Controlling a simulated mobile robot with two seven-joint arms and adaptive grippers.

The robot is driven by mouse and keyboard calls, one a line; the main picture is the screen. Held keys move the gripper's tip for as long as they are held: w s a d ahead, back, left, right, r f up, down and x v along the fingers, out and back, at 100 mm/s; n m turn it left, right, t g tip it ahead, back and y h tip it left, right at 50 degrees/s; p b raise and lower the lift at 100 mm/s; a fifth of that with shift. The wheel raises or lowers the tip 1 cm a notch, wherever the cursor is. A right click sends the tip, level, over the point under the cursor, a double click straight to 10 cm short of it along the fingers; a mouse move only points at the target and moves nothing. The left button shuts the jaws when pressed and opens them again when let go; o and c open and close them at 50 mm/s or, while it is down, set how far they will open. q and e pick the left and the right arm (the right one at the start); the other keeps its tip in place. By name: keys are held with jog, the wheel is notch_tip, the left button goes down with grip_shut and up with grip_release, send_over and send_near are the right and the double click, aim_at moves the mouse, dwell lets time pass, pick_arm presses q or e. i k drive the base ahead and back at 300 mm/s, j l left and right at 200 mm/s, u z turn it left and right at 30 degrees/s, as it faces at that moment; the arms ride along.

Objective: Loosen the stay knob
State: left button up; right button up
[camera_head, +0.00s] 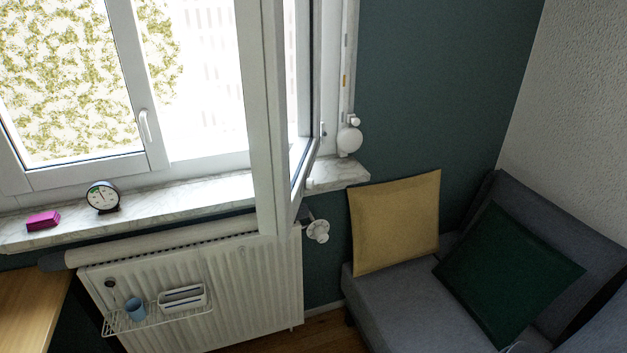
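Neither of my grippers is in view. Nothing here can be told for certain as the stay knob. The right window sash (263,115) stands open and reaches out over the sill. A small white piece (310,184) sits on the sill by the lower edge of the open sash; it is too small to make out. A round white disc (349,140) with a small white knob (355,120) above it is at the right side of the window frame. A white radiator valve knob (318,231) sticks out right of the radiator.
The marble sill (150,202) holds a round clock (103,197) and a magenta box (43,220). Below is the radiator (255,280) with a wire shelf (125,322), a blue cup (135,309) and a white holder (182,298). A grey sofa (395,300) with yellow and green cushions fills the right.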

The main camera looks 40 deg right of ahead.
aim_at(308, 182)
jog(key=i+l+z, duration=0.15)
jog(key=z, duration=1.9)
jog(key=i+j+z, duration=0.2)
jog(key=i, duration=0.1)
